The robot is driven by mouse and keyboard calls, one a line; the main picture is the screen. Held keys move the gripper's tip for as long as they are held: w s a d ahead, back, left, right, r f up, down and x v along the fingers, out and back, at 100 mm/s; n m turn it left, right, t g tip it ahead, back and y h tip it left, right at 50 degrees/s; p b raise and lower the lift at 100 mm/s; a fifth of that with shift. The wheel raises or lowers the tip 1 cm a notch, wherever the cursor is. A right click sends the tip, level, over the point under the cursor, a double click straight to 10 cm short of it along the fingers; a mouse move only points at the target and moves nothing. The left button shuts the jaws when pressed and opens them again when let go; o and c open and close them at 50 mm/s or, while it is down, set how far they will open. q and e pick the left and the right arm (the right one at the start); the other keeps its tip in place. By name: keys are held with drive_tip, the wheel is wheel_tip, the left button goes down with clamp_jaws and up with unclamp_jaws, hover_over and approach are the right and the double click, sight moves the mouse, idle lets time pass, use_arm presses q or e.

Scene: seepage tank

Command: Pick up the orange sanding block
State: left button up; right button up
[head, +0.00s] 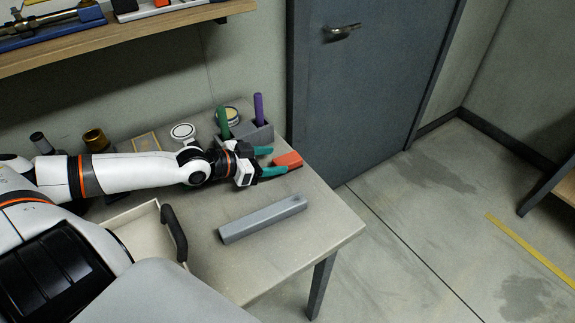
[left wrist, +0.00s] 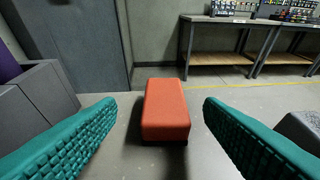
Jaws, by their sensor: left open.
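The orange sanding block (head: 289,160) lies near the right back part of the table top, just beyond the fingertips of my left gripper (head: 270,161). My left gripper is open, with its teal fingers pointing right towards the block. In the left wrist view, the block (left wrist: 165,109) shows between the two open fingers (left wrist: 160,112), with a gap on each side. I cannot tell from that view whether its near end is within the fingertips. My right gripper is not in view.
A grey holder (head: 257,133) with green and purple handles stands behind my left gripper. A long grey bar (head: 262,219) lies in front on the table (head: 318,228). A pale tray (head: 140,230) with a dark handle is at front left. A shelf (head: 130,37) hangs above.

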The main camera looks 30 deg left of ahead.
sight(285, 160)
use_arm(q)
drive_tip(key=shift+d+x, duration=0.2)
drive_tip(key=shift+x, duration=2.45)
drive_tip(key=shift+s+r, duration=0.1)
drive_tip(key=shift+s, duration=0.05)
drive_tip(key=c, duration=1.1)
